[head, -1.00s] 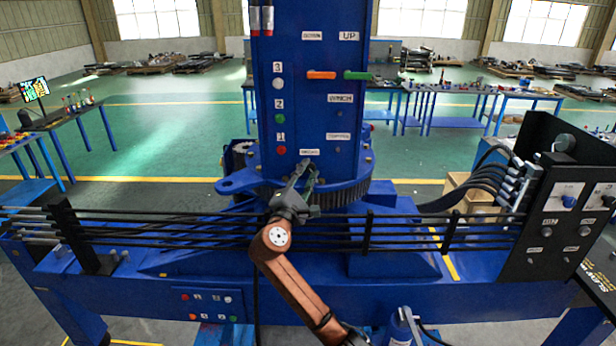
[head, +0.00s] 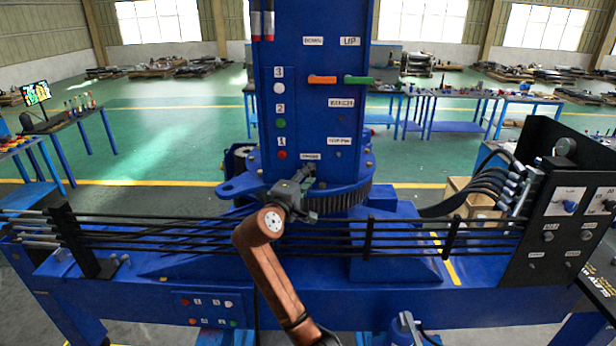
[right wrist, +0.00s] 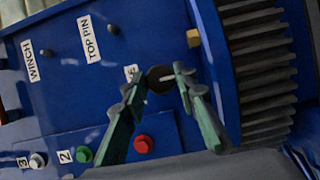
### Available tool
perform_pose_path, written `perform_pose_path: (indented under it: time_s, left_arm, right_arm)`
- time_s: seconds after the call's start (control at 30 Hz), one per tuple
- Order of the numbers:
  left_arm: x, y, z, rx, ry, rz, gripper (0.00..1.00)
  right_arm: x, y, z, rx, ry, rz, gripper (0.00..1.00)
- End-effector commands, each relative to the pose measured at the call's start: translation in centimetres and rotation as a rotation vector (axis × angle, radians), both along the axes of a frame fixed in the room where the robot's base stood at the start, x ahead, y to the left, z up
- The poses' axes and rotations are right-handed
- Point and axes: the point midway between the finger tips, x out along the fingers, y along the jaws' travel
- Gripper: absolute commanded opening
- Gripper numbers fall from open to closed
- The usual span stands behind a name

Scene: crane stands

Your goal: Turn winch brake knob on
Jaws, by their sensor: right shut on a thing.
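The blue crane column (head: 300,60) stands in the middle of the head view. A dark round knob (right wrist: 160,77) is on its panel in the right wrist view, beside a white label partly hidden by a finger; only a final "E" shows. My right gripper (right wrist: 156,80) has its greenish fingers on either side of this knob and is shut on it. In the head view the gripper (head: 306,176) is at the column's foot, under a small label (head: 310,156), and hides the knob. My left gripper is not in view.
Small knobs labelled WINCH (right wrist: 47,52) and TOP PIN (right wrist: 113,30) sit nearby. Red (right wrist: 144,144), green (right wrist: 84,154) and white (right wrist: 38,160) buttons are close to the fingers. A toothed ring (head: 345,198) curves below, and black rails (head: 410,224) cross in front.

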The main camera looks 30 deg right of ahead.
Motion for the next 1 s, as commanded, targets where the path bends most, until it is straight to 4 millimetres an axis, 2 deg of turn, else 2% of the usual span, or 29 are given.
perform_pose_path:
  time_s: [0.4,0.43,0.6,0.67,1.0]
  left_arm:
    - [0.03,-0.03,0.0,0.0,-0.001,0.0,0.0]
    - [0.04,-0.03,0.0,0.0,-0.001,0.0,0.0]
    - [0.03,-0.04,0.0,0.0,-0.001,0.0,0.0]
    - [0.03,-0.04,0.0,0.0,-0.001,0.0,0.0]
    - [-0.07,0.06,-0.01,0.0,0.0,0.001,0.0]
  right_arm:
    - [0.02,-0.01,-0.09,0.008,-0.003,0.0,0.03]
    - [0.02,-0.01,-0.08,0.008,-0.003,0.0,0.28]
    - [0.01,-0.02,-0.06,0.007,-0.003,0.0,0.39]
    - [0.01,-0.02,-0.05,0.007,-0.003,0.0,0.43]
    - [-0.19,0.35,-0.01,0.005,-0.004,0.001,0.43]
